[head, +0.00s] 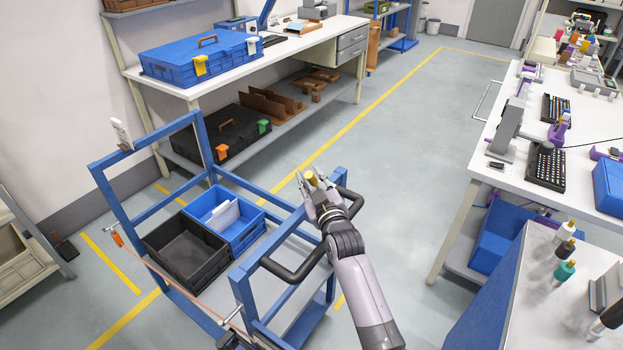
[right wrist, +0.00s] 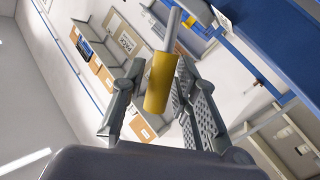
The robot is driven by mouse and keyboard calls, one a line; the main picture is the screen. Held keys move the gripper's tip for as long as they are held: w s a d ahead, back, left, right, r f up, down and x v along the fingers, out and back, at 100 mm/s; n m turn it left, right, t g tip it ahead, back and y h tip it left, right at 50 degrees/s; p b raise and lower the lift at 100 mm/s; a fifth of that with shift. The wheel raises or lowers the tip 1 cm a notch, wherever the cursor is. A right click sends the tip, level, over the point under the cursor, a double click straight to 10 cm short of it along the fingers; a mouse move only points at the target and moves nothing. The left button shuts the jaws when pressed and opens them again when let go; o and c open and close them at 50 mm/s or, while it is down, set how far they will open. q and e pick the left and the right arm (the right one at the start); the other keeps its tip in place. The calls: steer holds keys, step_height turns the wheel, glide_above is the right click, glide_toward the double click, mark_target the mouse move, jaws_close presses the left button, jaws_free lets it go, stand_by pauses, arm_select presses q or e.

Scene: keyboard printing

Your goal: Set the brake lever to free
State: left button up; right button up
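The brake lever (right wrist: 160,82) shows in the right wrist view as a yellow grip on a pale metal rod. In the head view its yellow end (head: 311,179) shows by the black push handle of the blue cart (head: 243,290). My right gripper (head: 318,184) is at the lever, with its fingers spread. In the right wrist view the fingers (right wrist: 160,100) stand on either side of the yellow grip, with visible gaps. Whether any finger touches it I cannot tell. Dark parts at the bottom edge of the head view may be my left gripper (head: 235,341); its fingers cannot be made out.
The cart carries a black crate (head: 170,272) and a blue crate (head: 256,226). An orange-handled strap or rod (head: 117,239) runs along its near side. A white workbench (head: 470,150) stands right, another bench (head: 290,50) behind. The floor between is clear.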

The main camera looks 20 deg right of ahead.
jaws_close()
stand_by(0.4)
